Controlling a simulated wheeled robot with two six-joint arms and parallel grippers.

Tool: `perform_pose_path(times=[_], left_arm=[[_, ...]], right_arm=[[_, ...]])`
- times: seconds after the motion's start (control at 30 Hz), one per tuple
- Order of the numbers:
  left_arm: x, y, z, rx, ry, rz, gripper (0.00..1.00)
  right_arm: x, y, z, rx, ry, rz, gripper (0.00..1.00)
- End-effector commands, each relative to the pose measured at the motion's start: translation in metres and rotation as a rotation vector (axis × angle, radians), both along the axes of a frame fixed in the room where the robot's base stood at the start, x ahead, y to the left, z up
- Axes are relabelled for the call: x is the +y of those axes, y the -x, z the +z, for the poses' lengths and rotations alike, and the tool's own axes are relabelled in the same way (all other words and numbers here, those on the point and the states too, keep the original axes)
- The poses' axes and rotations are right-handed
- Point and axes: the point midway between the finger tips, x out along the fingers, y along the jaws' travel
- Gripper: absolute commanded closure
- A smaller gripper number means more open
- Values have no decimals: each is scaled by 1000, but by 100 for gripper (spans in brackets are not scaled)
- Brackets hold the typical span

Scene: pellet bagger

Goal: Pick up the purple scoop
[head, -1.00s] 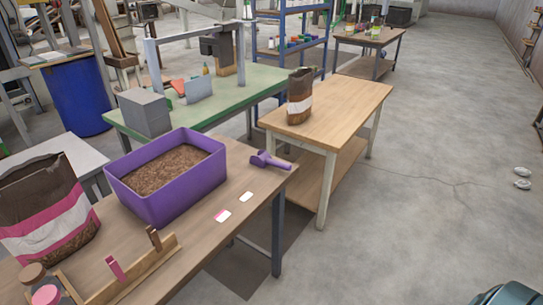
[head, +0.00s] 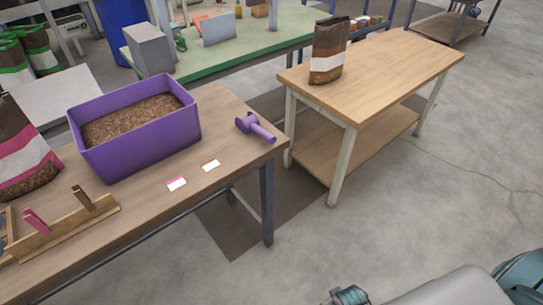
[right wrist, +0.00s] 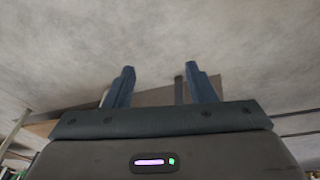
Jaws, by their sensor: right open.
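The purple scoop (head: 256,127) lies on the brown wooden table (head: 222,195), near its right end, with its handle pointing toward the lower right. It lies to the right of a purple bin (head: 140,146) filled with brown pellets. In the right wrist view my right gripper (right wrist: 158,75) is open with nothing between its fingers. It faces grey floor, and the scoop is not in that view. Neither gripper's fingers show in the head view; only part of my arm shows at the bottom right. My left gripper is not in view.
Two small cards, one pink and white (head: 176,184) and one white (head: 211,165), lie in front of the bin. A wooden rack (head: 62,228) holds clips at the left. A light wooden table (head: 385,75) with a brown bag (head: 328,52) stands right. Open floor lies at the right.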

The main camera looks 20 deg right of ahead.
Motion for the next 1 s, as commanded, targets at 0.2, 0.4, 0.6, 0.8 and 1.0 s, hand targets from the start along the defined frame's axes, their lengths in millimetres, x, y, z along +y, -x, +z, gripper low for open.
perform_pose_path(times=[0.2,0.4,0.6,0.8,1.0], left_arm=[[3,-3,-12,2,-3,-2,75],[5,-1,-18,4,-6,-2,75],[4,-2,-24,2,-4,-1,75],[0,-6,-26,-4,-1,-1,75],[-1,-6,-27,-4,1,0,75]], right_arm=[[9,-17,83,-39,2,11,50],[14,-18,135,-59,1,18,50],[20,-24,182,-81,-6,27,50],[25,-53,208,-91,-25,46,50],[27,-90,211,-93,-47,62,50]])
